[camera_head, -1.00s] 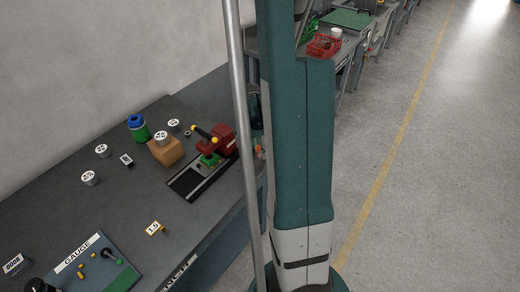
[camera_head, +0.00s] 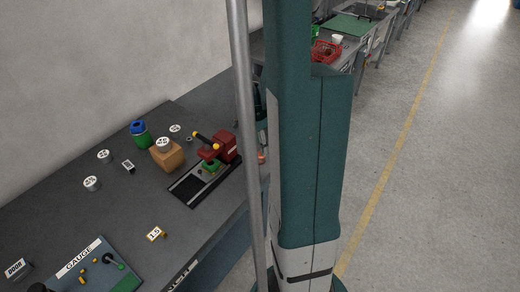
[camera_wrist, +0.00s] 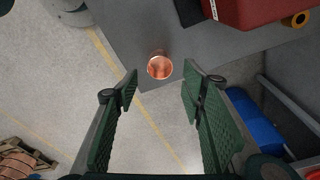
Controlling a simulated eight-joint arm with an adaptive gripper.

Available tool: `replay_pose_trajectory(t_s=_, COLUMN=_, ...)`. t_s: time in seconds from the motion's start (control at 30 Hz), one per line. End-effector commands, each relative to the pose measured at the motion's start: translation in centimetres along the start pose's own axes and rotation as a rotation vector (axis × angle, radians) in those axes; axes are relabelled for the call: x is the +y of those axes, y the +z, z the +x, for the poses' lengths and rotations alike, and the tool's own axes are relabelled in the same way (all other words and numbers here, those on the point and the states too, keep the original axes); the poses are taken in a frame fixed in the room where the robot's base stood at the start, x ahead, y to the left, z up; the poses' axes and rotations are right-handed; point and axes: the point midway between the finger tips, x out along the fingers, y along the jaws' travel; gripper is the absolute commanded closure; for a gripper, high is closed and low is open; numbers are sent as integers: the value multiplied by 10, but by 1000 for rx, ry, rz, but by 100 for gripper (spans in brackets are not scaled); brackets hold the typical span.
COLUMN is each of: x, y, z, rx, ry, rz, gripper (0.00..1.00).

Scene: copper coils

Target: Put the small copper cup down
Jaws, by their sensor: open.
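The small copper cup (camera_wrist: 160,66) stands on the grey bench top near its corner in the wrist view, its round open mouth facing the camera. My gripper (camera_wrist: 160,86) is open, with one green finger on each side below the cup in the picture. The space between the fingers is empty, and the cup appears beyond the fingertips, apart from both. In the head view, a small copper-coloured patch (camera_head: 262,157) shows at the bench edge beside my column, probably the cup. My gripper is hidden in that view.
A red machine (camera_wrist: 262,12) stands near the cup; a red press (camera_head: 226,147) shows in the head view. The bench edge (camera_wrist: 152,88) is close to the cup, with floor beyond. Copper coils (camera_wrist: 18,162) lie at lower left. A blue cylinder (camera_wrist: 255,125) is at right.

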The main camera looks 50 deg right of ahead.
Motion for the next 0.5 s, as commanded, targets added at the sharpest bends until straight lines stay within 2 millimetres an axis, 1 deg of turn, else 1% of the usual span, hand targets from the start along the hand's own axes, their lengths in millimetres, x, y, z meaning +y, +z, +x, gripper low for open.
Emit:
replay_pose_trajectory(t_s=0.03, x=0, y=0, z=-8, rx=0, ry=0, rz=0, gripper=60)
replay_pose_trajectory(t_s=0.2, x=0, y=0, z=-28, rx=0, ry=0, rz=-1, gripper=60)
replay_pose_trajectory(t_s=0.33, x=0, y=0, z=-40, rx=0, ry=0, rz=-1, gripper=60)
replay_pose_trajectory(t_s=0.5, x=0, y=0, z=-49, rx=0, ry=0, rz=-1, gripper=60)
